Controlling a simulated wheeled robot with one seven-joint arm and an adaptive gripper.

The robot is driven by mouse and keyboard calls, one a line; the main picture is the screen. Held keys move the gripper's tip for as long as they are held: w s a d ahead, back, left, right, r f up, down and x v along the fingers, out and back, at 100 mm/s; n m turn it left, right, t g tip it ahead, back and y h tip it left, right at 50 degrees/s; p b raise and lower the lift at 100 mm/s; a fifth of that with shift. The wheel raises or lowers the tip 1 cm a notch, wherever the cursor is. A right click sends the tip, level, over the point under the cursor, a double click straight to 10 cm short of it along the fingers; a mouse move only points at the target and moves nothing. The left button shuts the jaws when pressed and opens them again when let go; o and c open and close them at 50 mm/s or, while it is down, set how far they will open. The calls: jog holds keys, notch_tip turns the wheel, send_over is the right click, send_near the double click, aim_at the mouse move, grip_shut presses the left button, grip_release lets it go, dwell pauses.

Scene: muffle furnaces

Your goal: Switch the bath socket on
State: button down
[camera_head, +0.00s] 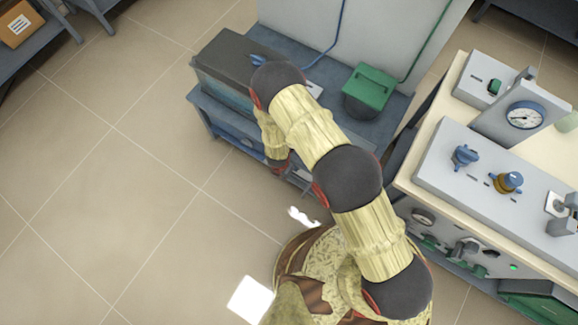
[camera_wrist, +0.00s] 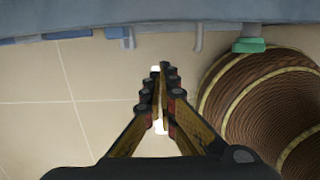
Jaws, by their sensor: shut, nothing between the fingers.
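A long grey box-like unit (camera_head: 235,65), possibly the bath, stands on the blue bench (camera_head: 335,67) in the head view. A green-topped dark unit (camera_head: 370,88) stands to its right. In the wrist view the bench's front edge (camera_wrist: 170,22) crosses the top, with a green fitting (camera_wrist: 248,45) at right and a blue-grey fitting (camera_wrist: 122,34) at left; I cannot tell which is the bath socket switch. My gripper (camera_wrist: 162,78) is shut and empty, below that edge in the picture, between these fittings and apart from both. In the head view my arm hides part of the bench front.
A blue cable (camera_head: 340,30) and a green cable (camera_head: 430,45) run up the pale panel behind the bench. A control console (camera_head: 500,165) with knobs and a gauge stands at right. The tiled floor (camera_head: 120,150) at left is clear.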

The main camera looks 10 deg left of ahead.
jog(key=w+d+f+b, duration=0.2)
jog(key=w+f+b, duration=0.2)
jog(key=f, duration=0.6)
jog(key=shift+w+f, duration=0.2)
jog(key=shift+w, duration=0.1)
